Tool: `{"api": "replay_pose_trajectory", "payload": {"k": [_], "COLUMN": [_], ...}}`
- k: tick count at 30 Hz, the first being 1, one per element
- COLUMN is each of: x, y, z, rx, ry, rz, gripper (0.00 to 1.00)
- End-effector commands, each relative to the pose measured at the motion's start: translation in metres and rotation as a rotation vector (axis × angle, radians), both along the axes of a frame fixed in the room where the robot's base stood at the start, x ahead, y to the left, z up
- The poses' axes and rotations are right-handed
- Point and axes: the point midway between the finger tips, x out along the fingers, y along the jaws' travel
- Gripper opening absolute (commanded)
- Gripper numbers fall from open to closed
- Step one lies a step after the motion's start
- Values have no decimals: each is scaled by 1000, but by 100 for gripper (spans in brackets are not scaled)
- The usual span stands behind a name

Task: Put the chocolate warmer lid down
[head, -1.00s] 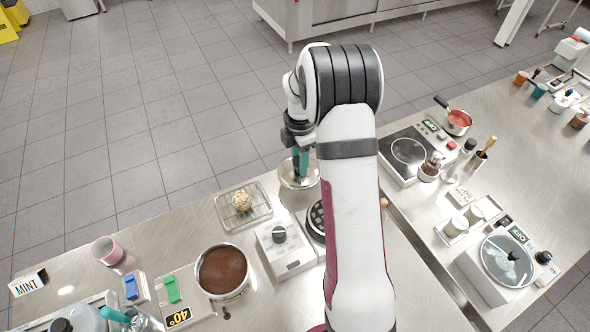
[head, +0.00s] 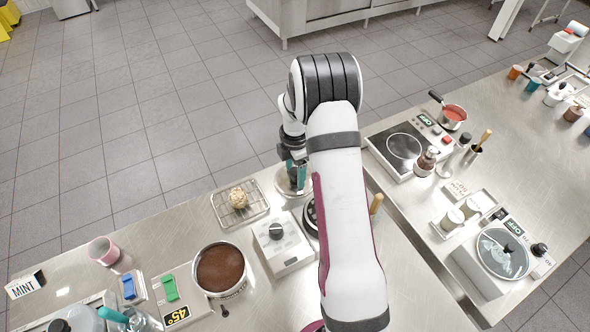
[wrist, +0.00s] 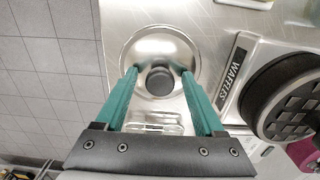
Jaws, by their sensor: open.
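The chocolate warmer lid is a round, shiny steel lid (wrist: 136,48) with a black knob (wrist: 160,82) at its middle. It lies knob up and looks flat on the steel counter; it also shows in the head view (head: 281,183), partly behind my gripper. My gripper (wrist: 160,73) is open, with its teal fingers apart on either side of the knob and a gap to each. In the head view my gripper (head: 293,174) is over the lid. The chocolate warmer (head: 243,288) is uncovered, with brown chocolate in it.
A waffle iron (wrist: 250,90) stands close to the right of the lid. A wire rack (head: 262,209) with a round pale item is to the left in the head view. The counter's edge is close behind the lid, with tiled floor beyond. A hotplate (head: 375,152) is across a gap.

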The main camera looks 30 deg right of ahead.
Motion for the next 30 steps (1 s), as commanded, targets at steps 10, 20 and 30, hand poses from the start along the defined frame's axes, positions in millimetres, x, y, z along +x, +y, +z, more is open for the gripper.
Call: {"api": "replay_pose_trajectory", "payload": {"k": [10, 20, 30], "x": [1, 0, -54], "y": [0, 0, 59], "z": [52, 120, 179], "rx": [-2, 0, 36], "ry": [-6, -1, -3], "rz": [0, 0, -464], "gripper": [71, 71, 71]}}
